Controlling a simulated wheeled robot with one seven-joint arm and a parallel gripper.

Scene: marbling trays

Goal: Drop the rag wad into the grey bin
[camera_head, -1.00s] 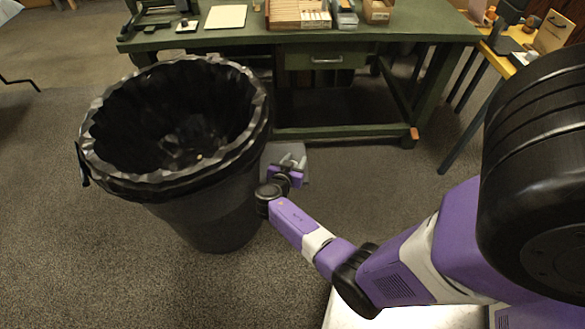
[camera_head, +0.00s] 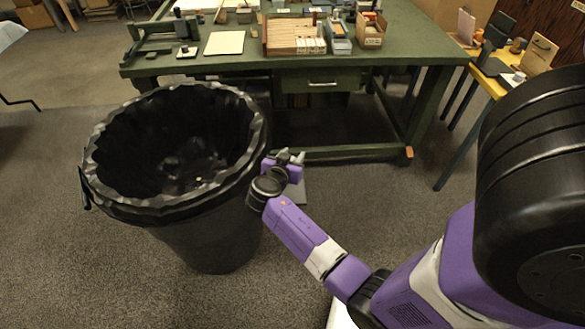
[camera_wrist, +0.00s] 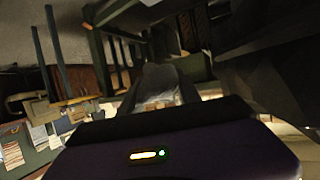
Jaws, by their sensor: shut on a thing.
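The grey bin (camera_head: 210,235) stands on the floor at left in the head view. A black liner (camera_head: 120,195) is folded over its rim, and a few small bits show inside. My gripper (camera_head: 290,157) is just right of the bin's rim, outside the opening, at about rim height in the picture.
A green workbench (camera_head: 400,75) stands behind the bin, with boxes and a pale board (camera_head: 225,43) on top. A yellow table (camera_head: 490,68) is at the right. A pale grey object (camera_head: 298,191) is partly hidden behind my gripper.

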